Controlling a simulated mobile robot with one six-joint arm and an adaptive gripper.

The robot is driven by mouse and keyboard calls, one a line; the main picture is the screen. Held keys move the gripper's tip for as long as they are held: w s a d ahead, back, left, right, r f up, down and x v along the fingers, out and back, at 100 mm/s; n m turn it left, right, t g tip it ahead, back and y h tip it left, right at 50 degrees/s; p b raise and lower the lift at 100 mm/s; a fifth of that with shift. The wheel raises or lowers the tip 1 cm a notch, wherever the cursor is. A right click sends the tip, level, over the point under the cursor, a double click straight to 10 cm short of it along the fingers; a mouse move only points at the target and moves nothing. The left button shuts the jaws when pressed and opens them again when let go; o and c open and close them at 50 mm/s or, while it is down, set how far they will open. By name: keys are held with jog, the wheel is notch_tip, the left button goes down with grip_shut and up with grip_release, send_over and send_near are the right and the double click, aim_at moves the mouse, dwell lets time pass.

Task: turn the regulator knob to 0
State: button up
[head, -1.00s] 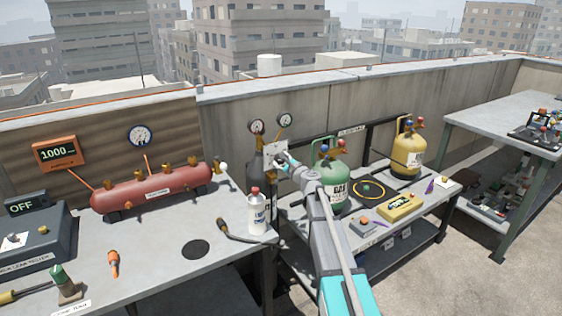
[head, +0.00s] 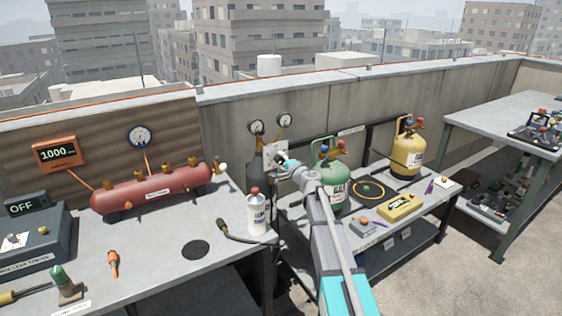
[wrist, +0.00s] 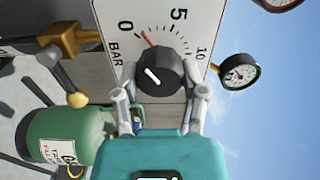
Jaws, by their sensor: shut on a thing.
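The regulator knob (wrist: 160,72) is round and black with a white line on its face. It sits on a white dial plate (wrist: 115,42) marked 0, 5, 10 and BAR. A red pointer beside the knob points between 0 and 5, closer to 0. My gripper (wrist: 162,93) is shut on the knob, with one pale finger at each side. In the head view my gripper (head: 281,160) is at the plate on the dark cylinder (head: 256,175), and it hides the knob there.
Two gauges (head: 285,120) stand above the regulator. A green cylinder (head: 331,187) is close to my arm on the right, with a yellow one (head: 407,153) beyond. A white bottle (head: 256,212) and a red tank (head: 155,188) stand on the left bench.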

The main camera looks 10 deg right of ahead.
jog(key=shift+n, duration=1.3)
jog(key=o, duration=1.1)
jog(key=shift+o, duration=0.2)
jog(key=shift+s, duration=0.1)
jog(key=v, duration=1.1)
jog(key=shift+s+d, duration=0.15)
jog(key=shift+s, duration=0.2)
jog(key=shift+s, duration=0.15)
